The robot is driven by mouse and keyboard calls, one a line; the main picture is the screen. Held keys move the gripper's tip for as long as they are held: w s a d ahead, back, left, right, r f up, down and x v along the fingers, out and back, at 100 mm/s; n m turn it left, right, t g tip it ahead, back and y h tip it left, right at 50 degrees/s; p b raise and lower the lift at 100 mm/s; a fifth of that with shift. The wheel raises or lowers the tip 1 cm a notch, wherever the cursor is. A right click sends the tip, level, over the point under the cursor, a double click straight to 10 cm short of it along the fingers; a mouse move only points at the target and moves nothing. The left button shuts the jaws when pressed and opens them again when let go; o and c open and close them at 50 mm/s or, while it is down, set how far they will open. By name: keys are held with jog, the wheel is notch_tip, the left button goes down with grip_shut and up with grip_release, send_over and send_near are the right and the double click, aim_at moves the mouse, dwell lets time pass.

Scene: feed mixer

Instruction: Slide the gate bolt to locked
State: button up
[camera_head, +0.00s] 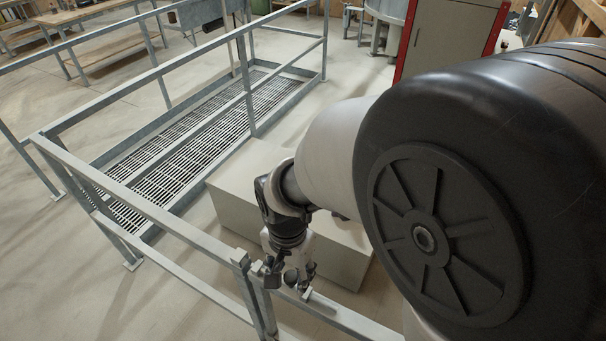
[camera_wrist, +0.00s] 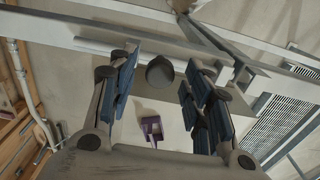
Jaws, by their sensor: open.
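My gripper (camera_head: 287,280) hangs down at the railing gate, beside the corner where the upper rail meets the posts. In the wrist view its two blue-padded fingers (camera_wrist: 163,66) are apart. A dark round knob (camera_wrist: 160,73), which looks like the bolt's handle, shows between the fingertips in front of a grey plate on the rail. Nothing is seen gripped, and I cannot tell whether a finger touches the knob. In the head view, grey latch parts (camera_head: 264,269) show at the post top, partly hidden by my gripper. The bolt's position along its slide is unclear.
A grey rail (camera_head: 352,318) runs to the lower right, close under my gripper. A pale box (camera_head: 232,196) stands behind it. A railed grating walkway (camera_head: 185,140) lies to the left. A small purple object (camera_wrist: 152,129) shows below the knob in the wrist view. Open floor lies lower left.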

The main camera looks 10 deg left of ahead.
grip_shut()
dwell(0.6)
